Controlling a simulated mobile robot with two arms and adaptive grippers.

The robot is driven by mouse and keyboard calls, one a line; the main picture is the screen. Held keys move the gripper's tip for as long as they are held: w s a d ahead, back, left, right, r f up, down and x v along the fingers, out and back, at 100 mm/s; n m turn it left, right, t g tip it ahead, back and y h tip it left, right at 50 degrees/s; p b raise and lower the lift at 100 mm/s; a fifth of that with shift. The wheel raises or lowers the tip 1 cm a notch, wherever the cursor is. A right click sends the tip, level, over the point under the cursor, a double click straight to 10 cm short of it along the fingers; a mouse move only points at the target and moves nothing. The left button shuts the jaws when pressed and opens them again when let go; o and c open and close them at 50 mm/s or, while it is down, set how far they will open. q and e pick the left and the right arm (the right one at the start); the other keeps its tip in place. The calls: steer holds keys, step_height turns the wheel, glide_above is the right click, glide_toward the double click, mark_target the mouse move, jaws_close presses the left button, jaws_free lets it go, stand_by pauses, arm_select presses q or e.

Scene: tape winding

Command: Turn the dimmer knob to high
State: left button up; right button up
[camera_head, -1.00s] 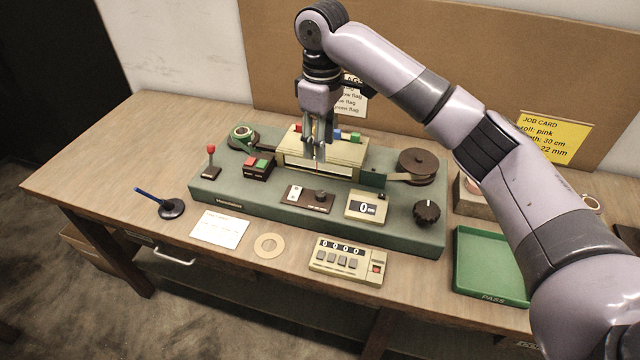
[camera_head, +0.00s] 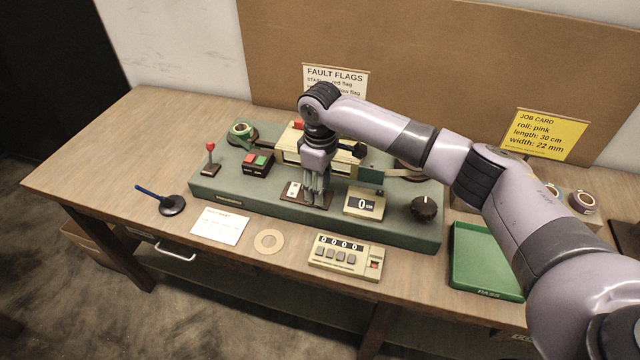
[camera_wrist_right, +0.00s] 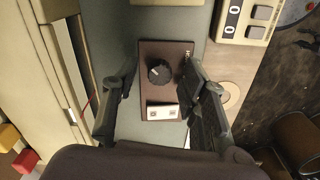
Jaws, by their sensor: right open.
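The small dark knob (camera_wrist_right: 159,71), which I take as the dimmer, sits on a brown plate (camera_wrist_right: 174,53) with a white rocker switch (camera_wrist_right: 162,112). In the head view, the plate (camera_head: 284,190) is partly behind my right gripper (camera_head: 317,199), which hides the knob. In the right wrist view, the open fingers of my right gripper (camera_wrist_right: 159,74) stand on either side of the knob, apart from it. A pale pointer mark shows on the knob, but its setting cannot be read. My left gripper is not in view.
The plate is on a green machine base (camera_head: 225,184). A cream display (camera_head: 363,204) and larger black knob (camera_head: 425,208) stand to its right, a red-and-green button box (camera_head: 256,163) to its left. A cream counter (camera_head: 345,256) and cardboard ring (camera_head: 269,242) lie in front.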

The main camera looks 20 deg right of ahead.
jaws_close()
stand_by(0.4)
steer(key=shift+r+m+p, duration=0.2)
steer(key=shift+m+p, duration=0.2)
steer(key=shift+p, duration=0.4)
steer(key=m+p, duration=0.5)
steer(key=p, duration=0.3)
steer(key=shift+a+r, duration=0.1)
steer(key=shift+f+m+p, duration=0.25)
steer(key=shift+m+p, duration=1.35)
jaws_free()
